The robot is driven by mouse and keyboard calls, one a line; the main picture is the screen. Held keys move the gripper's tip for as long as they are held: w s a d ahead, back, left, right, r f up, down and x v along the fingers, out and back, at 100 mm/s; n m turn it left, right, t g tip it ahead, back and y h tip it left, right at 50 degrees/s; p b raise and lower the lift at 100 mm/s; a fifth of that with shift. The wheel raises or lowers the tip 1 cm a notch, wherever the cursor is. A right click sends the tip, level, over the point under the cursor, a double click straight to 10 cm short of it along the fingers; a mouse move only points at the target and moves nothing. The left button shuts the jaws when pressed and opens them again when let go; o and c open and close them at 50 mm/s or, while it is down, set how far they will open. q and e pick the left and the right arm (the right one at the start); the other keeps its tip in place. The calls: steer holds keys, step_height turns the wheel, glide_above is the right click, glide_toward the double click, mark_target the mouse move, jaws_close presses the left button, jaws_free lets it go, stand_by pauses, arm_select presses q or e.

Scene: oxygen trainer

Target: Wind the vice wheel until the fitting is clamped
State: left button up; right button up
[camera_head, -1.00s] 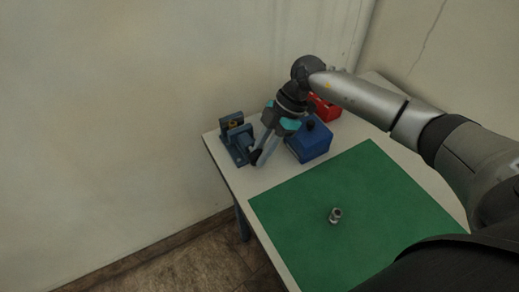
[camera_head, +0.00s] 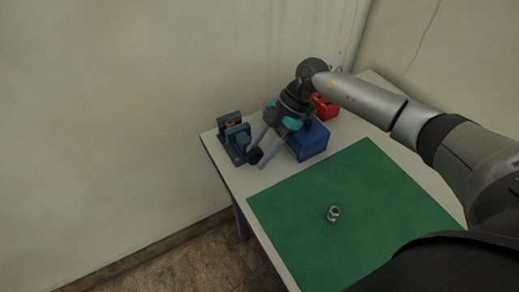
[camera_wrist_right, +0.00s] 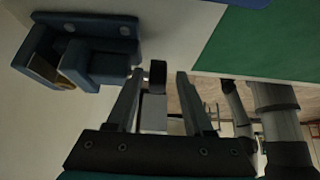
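The blue vice (camera_head: 232,142) stands at the table's far left corner, and it also shows at the upper left of the right wrist view (camera_wrist_right: 105,65). A brass-coloured piece (camera_wrist_right: 42,68) shows between its jaws; I cannot tell if it is gripped. The dark vice wheel (camera_head: 254,156) is on the near side. My right gripper (camera_head: 259,151) is open at the wheel. In the wrist view the wheel (camera_wrist_right: 157,74) lies between the fingertips, with gaps on both sides. A small silver fitting (camera_head: 333,213) stands on the green mat. My left gripper is out of view.
A blue box (camera_head: 309,144) stands close to the right of my right gripper. A red box (camera_head: 324,108) is behind it. The green mat (camera_head: 350,180) covers the near part of the white table, mostly bare. A wall rises behind the vice.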

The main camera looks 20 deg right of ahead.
steer(key=p+v, duration=0.1)
steer(key=v, duration=1.4)
steer(key=a+r+n+h+p, duration=0.15)
steer(key=n+p, duration=0.25)
steer(key=n, duration=1.4)
steer(key=a+r+n+h+p, duration=0.1)
steer(key=a+n+p, duration=0.2)
steer(key=n, duration=1.5)
steer(key=x, duration=1)
steer(key=p+x, duration=0.1)
steer(key=x, duration=0.4)
steer(key=shift+w+d+f, duration=0.1)
steer(key=shift+d+f, duration=0.1)
steer(key=shift+f, duration=0.1)
